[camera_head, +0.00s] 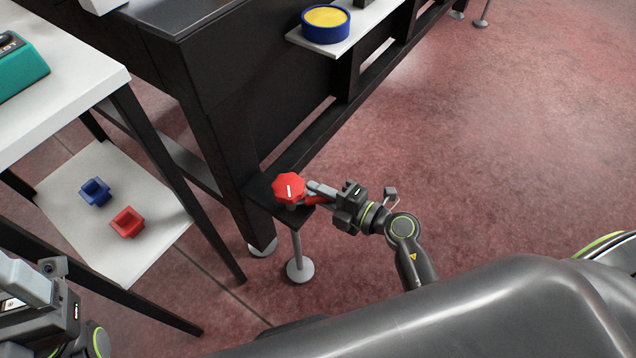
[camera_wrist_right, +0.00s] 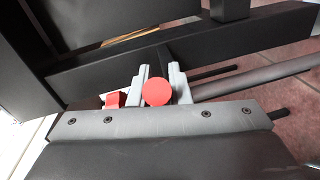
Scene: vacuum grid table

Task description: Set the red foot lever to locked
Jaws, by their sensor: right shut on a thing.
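A red scalloped knob (camera_head: 289,187) with a white mark sits over a small black plate at the lower corner of the black table frame. A red lever (camera_head: 313,200) shows beside it, low near the floor. My right gripper (camera_head: 315,193) is at the lever, its fingers shut on it. In the right wrist view the lever's round red end (camera_wrist_right: 157,92) sits between the two grey fingers, and a smaller red piece (camera_wrist_right: 115,99) shows to their left. I cannot read the lever's setting. My left gripper (camera_head: 35,290) is partly in view at the lower left; its fingers are unclear.
A white side table (camera_head: 60,105) stands at the left, its lower shelf (camera_head: 150,245) holding a blue block (camera_head: 95,192) and a red block (camera_head: 127,222). A blue tub with yellow contents (camera_head: 325,24) stands on a white shelf. A levelling foot (camera_head: 299,270) stands below the knob. Floor at right is clear.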

